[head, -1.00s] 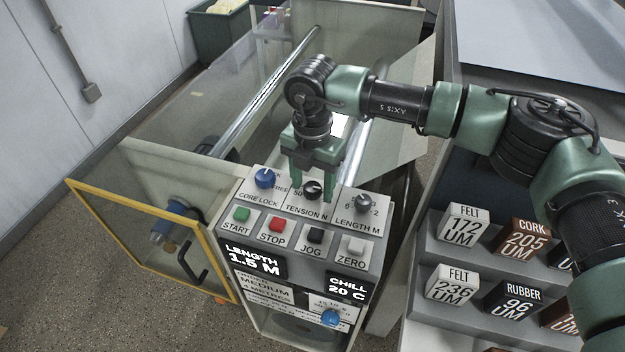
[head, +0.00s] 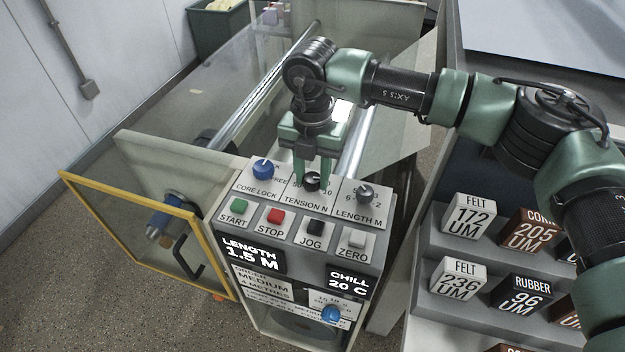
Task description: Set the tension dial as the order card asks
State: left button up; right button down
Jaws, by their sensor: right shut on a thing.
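The black tension dial (head: 312,181) sits in the middle of the sloped control panel, between the blue core lock knob (head: 263,169) and the length dial (head: 364,193). My right gripper (head: 312,178) points down from above and is shut on the tension dial, one green finger at each side. The fingers hide much of its scale. The order card (head: 262,284) is on the panel's front and reads "MEDIUM" and "METRES"; its smaller print is too small to tell. My left gripper is not in view.
Green start (head: 239,205), red stop (head: 276,216), black jog (head: 315,227) and white zero (head: 356,240) buttons lie just below the dials. A yellow-framed guard door (head: 115,237) stands at left. Labelled blocks (head: 468,216) fill a stepped rack at right.

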jog(key=n+b, duration=0.1)
jog(key=b, duration=0.1)
jog(key=n+b, duration=0.1)
jog(key=n, duration=0.1)
jog(key=shift+f+n+b, duration=0.2)
jog(key=shift+n+b, duration=0.1)
jog(key=shift+b, duration=0.1)
jog(key=n+b, duration=0.2)
jog(key=n, duration=0.1)
jog(key=shift+r+n+b, duration=0.1)
jog(key=shift+n+b, duration=0.2)
jog(key=shift+b, duration=0.05)
jog(key=n+b, duration=0.1)
jog(key=n, duration=0.2)
jog(key=shift+r+n+b, duration=0.1)
jog(key=shift+n+b, duration=0.25)
jog(key=shift+n, duration=0.05)
jog(key=shift+r+n+b, duration=0.1)
jog(key=shift+n+b, duration=0.45)
jog(key=shift+n, duration=1.65)
jog(key=c, duration=1)
grip_release()
jog(key=shift+o, duration=0.2)
